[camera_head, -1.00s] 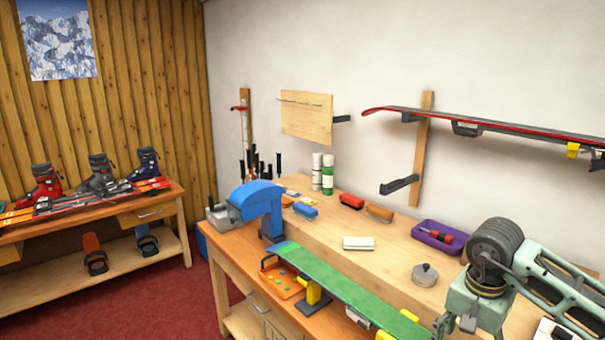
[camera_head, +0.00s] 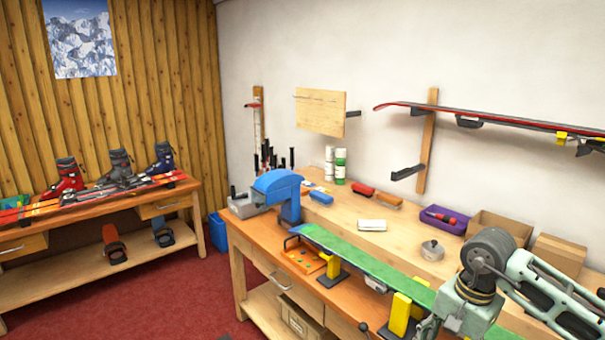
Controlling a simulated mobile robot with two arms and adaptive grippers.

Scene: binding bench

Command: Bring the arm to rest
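My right arm (camera_head: 490,262) comes in from the lower right, over the front right part of the workbench (camera_head: 400,238). Its gripper (camera_head: 428,328) is at the bottom edge of the view, beside the green ski (camera_head: 355,258) near a yellow vise (camera_head: 400,314). The fingers are small and partly cut off, so I cannot tell whether they are open or shut. I see nothing clearly held. My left arm and gripper are not in view.
A blue machine (camera_head: 278,184) stands at the bench's left end. A purple tray (camera_head: 443,220), a round metal piece (camera_head: 432,250) and cardboard boxes (camera_head: 558,252) lie toward the back right. A red-edged ski (camera_head: 480,118) hangs on the wall. Red carpet (camera_head: 150,290) is clear at left.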

